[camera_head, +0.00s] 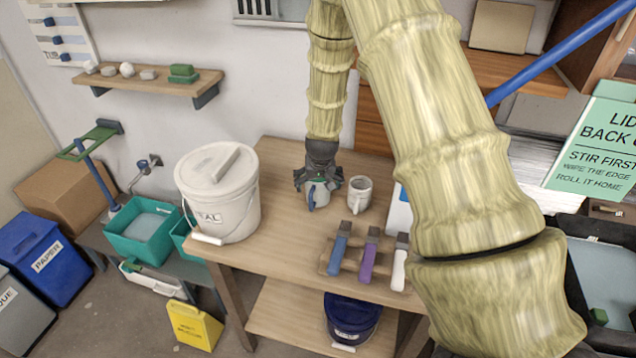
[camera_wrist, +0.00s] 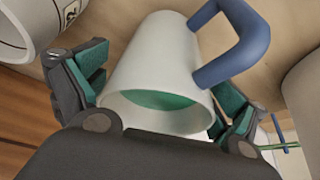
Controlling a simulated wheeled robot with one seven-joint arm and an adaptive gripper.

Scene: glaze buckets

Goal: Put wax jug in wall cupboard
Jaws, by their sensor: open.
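A pale jug with a blue handle (camera_head: 322,198), which I take to be the wax jug, stands on the wooden table. In the wrist view the jug (camera_wrist: 150,65) shows green inside its mouth, and its handle points up and to the right. My gripper (camera_head: 318,183) points down over it with fingers spread. In the wrist view my gripper (camera_wrist: 165,88) is open, with one finger on each side of the jug. Finger contact is unclear. A wooden cabinet (camera_head: 585,45) at the upper right, cut off by the frame, may be the wall cupboard.
A grey mug (camera_head: 359,194) stands close right of the jug. A large white bucket (camera_head: 222,200) stands to the left. A rack with coloured-handled tools (camera_head: 365,262) lies in front. A green sign (camera_head: 600,140) and blue pole (camera_head: 560,52) are at right.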

